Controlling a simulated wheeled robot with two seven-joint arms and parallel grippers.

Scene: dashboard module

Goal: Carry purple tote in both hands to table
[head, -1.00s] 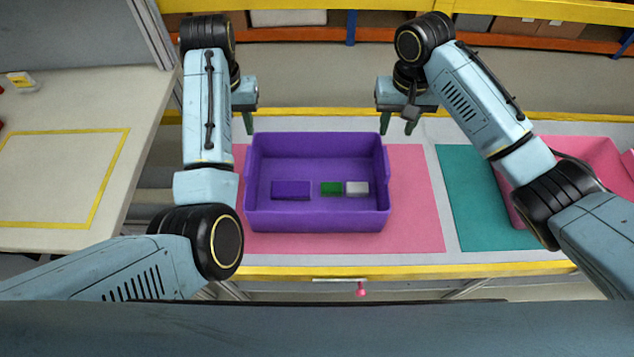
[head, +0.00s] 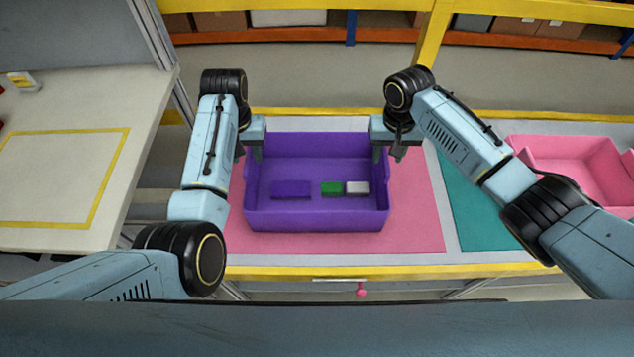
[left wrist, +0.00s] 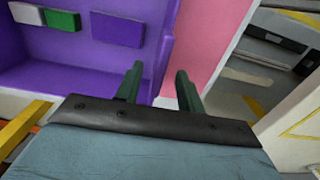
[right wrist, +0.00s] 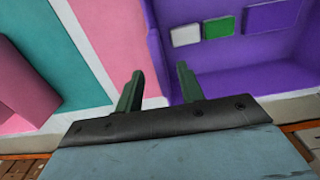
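The purple tote (head: 317,220) sits upright on the pink mat (head: 415,215) on the bench. It holds a purple block (head: 291,189), a green block (head: 331,188) and a white block (head: 357,187). My left gripper (head: 256,152) is at the tote's left wall; in the left wrist view its open fingers (left wrist: 159,88) stand either side of the wall (left wrist: 163,60). My right gripper (head: 382,152) is likewise at the right wall, and its open fingers (right wrist: 158,88) straddle that wall (right wrist: 155,50). A cream table (head: 140,110) with a yellow-outlined rectangle stands at left.
A pink tote (head: 575,165) stands at the right by a teal mat (head: 465,190). A yellow post (head: 432,45) and shelving lie behind the bench. A small yellow and white item (head: 22,82) is on the cream table, whose outlined area is clear.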

